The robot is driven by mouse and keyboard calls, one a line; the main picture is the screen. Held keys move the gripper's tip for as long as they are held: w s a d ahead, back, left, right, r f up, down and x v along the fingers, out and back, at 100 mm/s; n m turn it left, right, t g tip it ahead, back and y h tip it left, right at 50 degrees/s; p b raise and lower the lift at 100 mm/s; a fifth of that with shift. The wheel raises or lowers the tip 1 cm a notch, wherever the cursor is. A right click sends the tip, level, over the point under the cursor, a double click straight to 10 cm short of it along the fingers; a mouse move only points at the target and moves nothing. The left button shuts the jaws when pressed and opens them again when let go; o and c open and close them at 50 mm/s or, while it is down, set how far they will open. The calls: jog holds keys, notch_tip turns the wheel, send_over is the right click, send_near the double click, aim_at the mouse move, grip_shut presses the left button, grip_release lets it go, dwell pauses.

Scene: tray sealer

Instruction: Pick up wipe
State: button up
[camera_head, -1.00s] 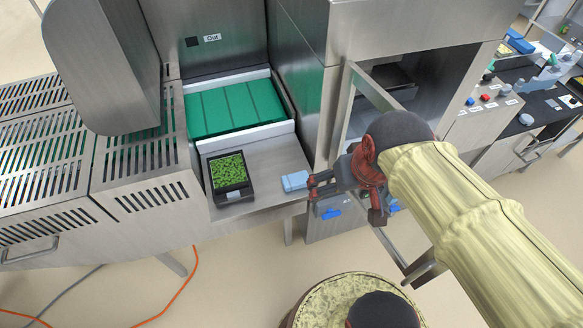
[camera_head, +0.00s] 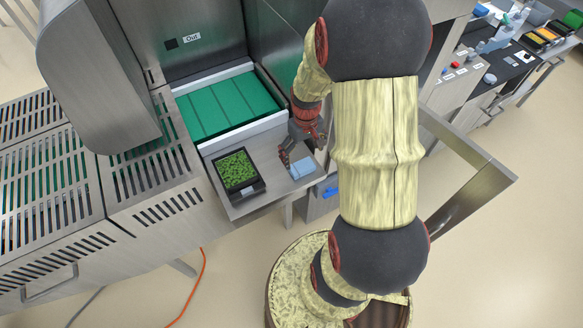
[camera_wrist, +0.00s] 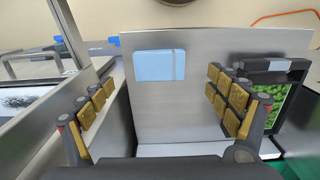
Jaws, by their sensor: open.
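The wipe (camera_head: 302,168) is a small light-blue folded cloth lying flat on the steel outfeed shelf, close to its right front edge. It also shows in the wrist view (camera_wrist: 159,65), upper centre, between and beyond my fingertips. My gripper (camera_head: 301,148) is just behind the wipe in the head view, near the shelf's right side. In the wrist view my gripper (camera_wrist: 163,97) has its padded fingers spread wide with nothing between them. My fingers appear apart from the wipe. My arm hides part of the sealer and the ground to the right.
A black tray of green peas (camera_head: 237,173) stands left of the wipe; in the wrist view it is close to my right-hand finger. The green conveyor belt (camera_head: 228,108) lies behind. A steel wall (camera_head: 268,45) rises behind my gripper. An open door frame (camera_head: 465,205) stands right.

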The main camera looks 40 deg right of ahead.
aim_at(302, 166)
jog(key=f, duration=0.2)
jog(key=shift+w+f, duration=0.3)
jog(key=shift+s+f, duration=0.1)
jog(key=shift+f, duration=0.15)
notch_tip(302, 166, down, 4)
jog(key=shift+d+f+b, duration=0.15)
jog(key=shift+f+b, duration=0.05)
jog(key=shift+b, duration=0.3)
jog(key=c, duration=1.1)
jog(key=shift+c, duration=0.5)
jog(key=shift+r, duration=0.1)
